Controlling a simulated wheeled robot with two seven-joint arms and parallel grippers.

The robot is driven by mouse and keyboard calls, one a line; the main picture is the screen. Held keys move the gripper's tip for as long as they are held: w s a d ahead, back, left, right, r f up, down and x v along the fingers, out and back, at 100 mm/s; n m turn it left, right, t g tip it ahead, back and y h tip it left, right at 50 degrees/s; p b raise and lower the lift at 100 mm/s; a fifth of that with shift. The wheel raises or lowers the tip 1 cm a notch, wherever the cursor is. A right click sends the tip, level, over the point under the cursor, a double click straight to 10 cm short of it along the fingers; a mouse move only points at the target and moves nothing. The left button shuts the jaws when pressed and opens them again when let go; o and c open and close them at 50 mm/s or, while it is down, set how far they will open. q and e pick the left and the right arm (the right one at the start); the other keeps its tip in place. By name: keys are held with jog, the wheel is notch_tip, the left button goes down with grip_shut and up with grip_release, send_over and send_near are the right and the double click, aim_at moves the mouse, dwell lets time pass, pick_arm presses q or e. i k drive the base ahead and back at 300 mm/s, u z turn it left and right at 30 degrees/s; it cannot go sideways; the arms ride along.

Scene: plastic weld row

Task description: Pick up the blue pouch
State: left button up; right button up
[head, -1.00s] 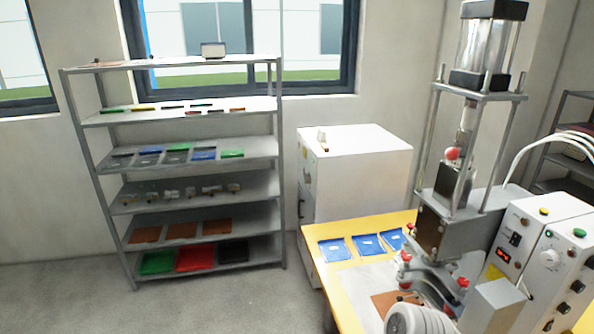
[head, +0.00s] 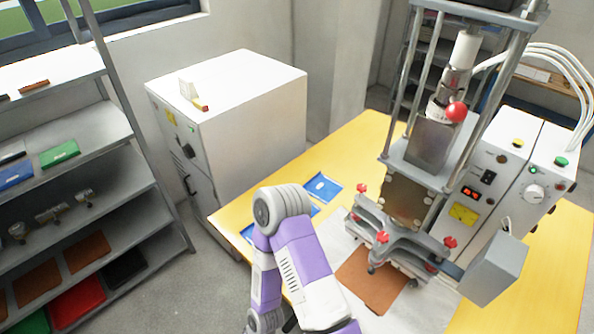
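A blue pouch (head: 321,187) lies flat on the yellow table (head: 348,148), left of the press. A second blue pouch (head: 249,232) shows only in part at the table's left edge, behind my bent arm. A sliver of blue between them is also mostly covered by the arm. My purple and white arm stands in front of the pouches, its elbow up and its links running down out of the picture. Neither gripper's fingers can be made out in the head view.
The press (head: 425,150) with its red-knobbed clamps stands right of the pouches, a brown sheet (head: 372,278) under it. A control box (head: 520,180) is beside it. A white cabinet (head: 225,95) stands behind left. A grey shelf (head: 95,150) holding coloured pouches is at far left.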

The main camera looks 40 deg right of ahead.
aim_at(324, 188)
jog(key=i, duration=2.45)
jog(key=z, duration=4.25)
jog(key=i, duration=0.5)
jog(key=z, duration=0.05)
